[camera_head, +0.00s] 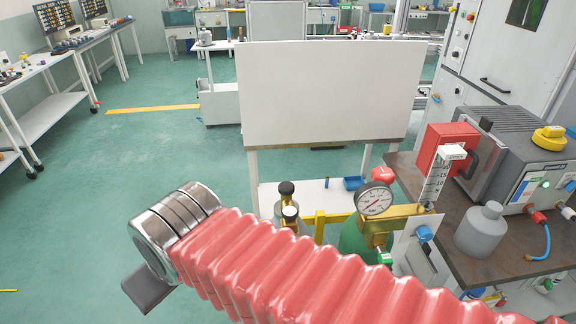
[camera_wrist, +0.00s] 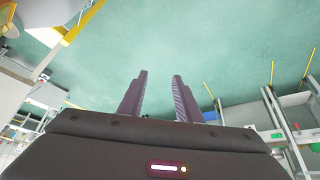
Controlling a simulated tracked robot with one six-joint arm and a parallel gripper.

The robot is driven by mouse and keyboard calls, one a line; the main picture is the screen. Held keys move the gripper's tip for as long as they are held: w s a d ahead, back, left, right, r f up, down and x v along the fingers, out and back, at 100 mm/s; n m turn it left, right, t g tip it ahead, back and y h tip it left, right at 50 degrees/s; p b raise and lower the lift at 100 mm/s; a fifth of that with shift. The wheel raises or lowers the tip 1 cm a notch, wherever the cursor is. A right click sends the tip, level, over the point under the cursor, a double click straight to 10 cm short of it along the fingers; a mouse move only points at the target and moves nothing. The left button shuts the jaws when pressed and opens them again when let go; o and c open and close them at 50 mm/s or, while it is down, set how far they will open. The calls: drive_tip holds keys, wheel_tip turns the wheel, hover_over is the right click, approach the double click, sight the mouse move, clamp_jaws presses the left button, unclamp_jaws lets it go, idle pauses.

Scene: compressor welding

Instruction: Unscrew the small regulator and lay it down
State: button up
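In the head view a round white-faced gauge (camera_head: 374,199) sits on a brass regulator body (camera_head: 378,232) at the top of a green cylinder (camera_head: 354,240). I cannot tell if this is the small regulator of the task. A clear scaled tube (camera_head: 434,186) stands upright at its right. My gripper (camera_wrist: 159,75) shows in the wrist view with its two dark fingers apart and nothing between them, over green floor. In the head view my pink sleeved arm crosses the lower middle, hiding the lower part of the cylinder; the gripper end is left of the regulator, well apart from it.
A brown-topped bench (camera_head: 510,240) at the right carries a grey machine (camera_head: 535,150), a red box (camera_head: 446,147) and a grey bottle (camera_head: 481,229). A white upright panel (camera_head: 332,92) stands behind the cylinders. The floor at left is clear.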

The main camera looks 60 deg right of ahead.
drive_tip(key=shift+o, duration=1.4)
drive_tip(key=shift+d+r, duration=0.1)
drive_tip(key=shift+d, duration=0.1)
drive_tip(key=shift+o, duration=1.4)
drive_tip(key=w+d+r+m+g, duration=0.1)
drive_tip(key=d+r+m, duration=0.1)
drive_tip(key=d, duration=0.5)
drive_tip(key=w+d+r+m+g+h, duration=0.1)
drive_tip(key=d+r+m+g, duration=0.1)
drive_tip(key=d, duration=0.6)
drive_tip(key=shift+d+r, duration=0.15)
drive_tip(key=shift+r, duration=0.15)
wheel_tip(320, 180, up, 2)
drive_tip(key=m+g+y, duration=0.1)
drive_tip(key=m+g, duration=0.2)
hover_over(290, 210)
drive_tip(key=shift+r, duration=0.2)
wheel_tip(290, 210, down, 14)
drive_tip(key=shift+r, duration=0.1)
drive_tip(key=shift+c, duration=0.6)
